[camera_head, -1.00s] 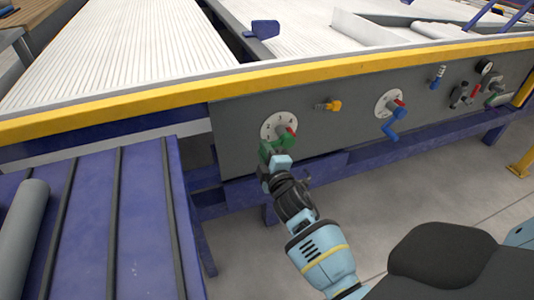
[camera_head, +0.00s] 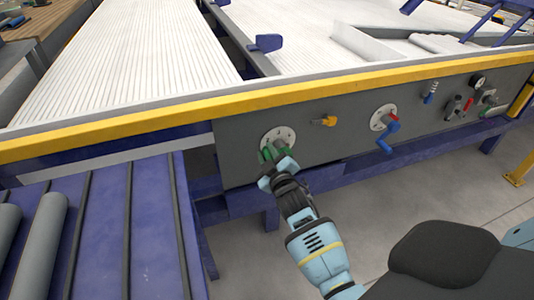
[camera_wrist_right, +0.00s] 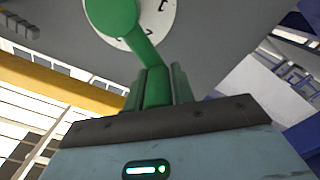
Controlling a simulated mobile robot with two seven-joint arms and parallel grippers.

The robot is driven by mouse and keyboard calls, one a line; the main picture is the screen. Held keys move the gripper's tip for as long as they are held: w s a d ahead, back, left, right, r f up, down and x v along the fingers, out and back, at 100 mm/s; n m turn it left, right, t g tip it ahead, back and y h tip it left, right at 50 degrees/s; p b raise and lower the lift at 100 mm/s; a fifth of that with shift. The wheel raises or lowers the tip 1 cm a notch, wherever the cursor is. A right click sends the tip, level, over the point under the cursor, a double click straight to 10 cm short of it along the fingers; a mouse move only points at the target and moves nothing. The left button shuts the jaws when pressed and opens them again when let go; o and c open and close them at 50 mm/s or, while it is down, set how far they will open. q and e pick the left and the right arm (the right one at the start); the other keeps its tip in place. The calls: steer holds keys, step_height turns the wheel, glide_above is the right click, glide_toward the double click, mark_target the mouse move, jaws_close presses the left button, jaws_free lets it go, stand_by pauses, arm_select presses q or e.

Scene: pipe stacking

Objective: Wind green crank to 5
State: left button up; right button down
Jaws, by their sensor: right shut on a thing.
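The green crank (camera_head: 267,154) sits on a white numbered dial (camera_head: 278,138) on the grey panel. My right gripper (camera_head: 276,164) is at the crank's handle, just below the dial. In the right wrist view the crank's round green hub (camera_wrist_right: 112,12) and arm lead down to the handle (camera_wrist_right: 157,88), which stands between the fingers of my right gripper (camera_wrist_right: 157,90). The gripper is shut on the handle. Part of the dial (camera_wrist_right: 160,22) shows behind the hub with a few digits, too partial to read surely. My left gripper is not in view.
A second dial (camera_head: 384,117) with a blue crank (camera_head: 387,138) is to the right on the grey panel (camera_head: 345,150). A blue table (camera_head: 100,245) with grey pipes (camera_head: 40,240) is at left.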

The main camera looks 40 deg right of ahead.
steer(key=shift+d+f, duration=0.1)
steer(key=shift+f, duration=0.05)
steer(key=c, duration=1.3)
jaws_free()
steer(key=shift+s, duration=0.1)
steer(key=shift+c, duration=0.2)
steer(key=shift+o, duration=0.4)
steer(key=p+v, duration=0.1)
steer(key=v, duration=0.6)
steer(key=shift+s+p, duration=0.35)
steer(key=shift+s, duration=0.05)
